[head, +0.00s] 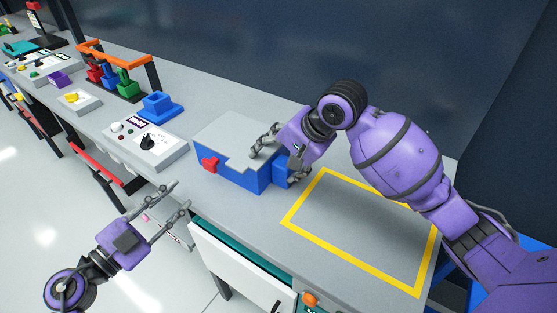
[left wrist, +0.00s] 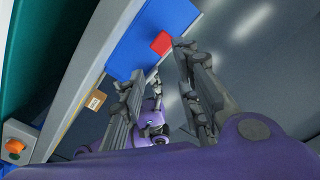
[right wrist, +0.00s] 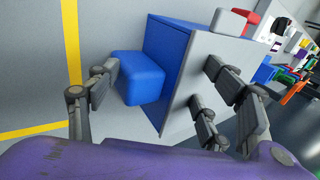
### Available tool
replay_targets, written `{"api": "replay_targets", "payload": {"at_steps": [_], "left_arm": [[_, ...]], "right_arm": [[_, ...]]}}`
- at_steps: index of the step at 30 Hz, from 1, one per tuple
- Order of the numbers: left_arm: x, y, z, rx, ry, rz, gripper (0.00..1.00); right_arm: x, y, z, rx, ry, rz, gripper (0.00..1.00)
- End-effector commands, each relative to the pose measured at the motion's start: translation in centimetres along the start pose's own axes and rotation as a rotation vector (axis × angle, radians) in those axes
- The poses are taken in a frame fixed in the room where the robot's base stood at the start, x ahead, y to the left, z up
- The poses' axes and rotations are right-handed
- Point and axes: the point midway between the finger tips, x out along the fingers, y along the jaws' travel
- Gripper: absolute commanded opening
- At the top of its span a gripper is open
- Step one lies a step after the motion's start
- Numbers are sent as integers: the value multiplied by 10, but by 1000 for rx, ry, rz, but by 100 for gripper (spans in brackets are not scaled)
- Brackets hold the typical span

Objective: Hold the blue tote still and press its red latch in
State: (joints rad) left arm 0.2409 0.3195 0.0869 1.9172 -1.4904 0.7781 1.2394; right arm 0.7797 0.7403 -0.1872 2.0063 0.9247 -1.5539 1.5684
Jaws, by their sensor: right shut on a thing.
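The blue tote (head: 232,178) with a grey lid (head: 225,140) stands on the grey bench in the head view. Its red latch (head: 210,164) sticks out of the left front face, and it also shows in the left wrist view (left wrist: 161,43). My right gripper (head: 283,158) is shut on the tote's right end, at a blue block-like handle (right wrist: 138,78) seen between its fingers in the right wrist view. My left gripper (head: 181,194) is open and empty, in front of the bench, apart from the tote and latch.
A yellow outlined rectangle (head: 290,222) lies empty on the bench right of the tote. A grey control box (head: 147,142) and a blue stepped block (head: 160,106) stand to its left. A white drawer front (head: 240,268) is below the bench edge.

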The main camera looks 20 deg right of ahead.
Motion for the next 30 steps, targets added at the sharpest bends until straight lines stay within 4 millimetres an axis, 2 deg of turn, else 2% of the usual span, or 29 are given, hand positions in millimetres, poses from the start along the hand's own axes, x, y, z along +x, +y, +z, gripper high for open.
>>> {"api": "replay_targets", "payload": {"at_steps": [1, 6, 11, 18, 24, 30], "left_arm": [[0, 3, 3, -4, -3, 2, 22], [-3, 5, 6, -5, -8, 5, 0], [-26, 10, 16, 64, -38, 36, 0], [-49, 4, 12, 470, -23, 39, 0], [-53, -4, 5, 760, -5, 15, 0], [-53, -7, 3, 894, -3, 1, 0]], "right_arm": [[13, 14, 5, 10, -18, 34, 32], [13, 14, 5, 11, -19, 34, 32], [14, 14, 5, 11, -19, 34, 32], [14, 14, 5, 12, -20, 34, 32], [14, 14, 6, 12, -21, 34, 32], [14, 14, 6, 12, -21, 34, 32]]}}
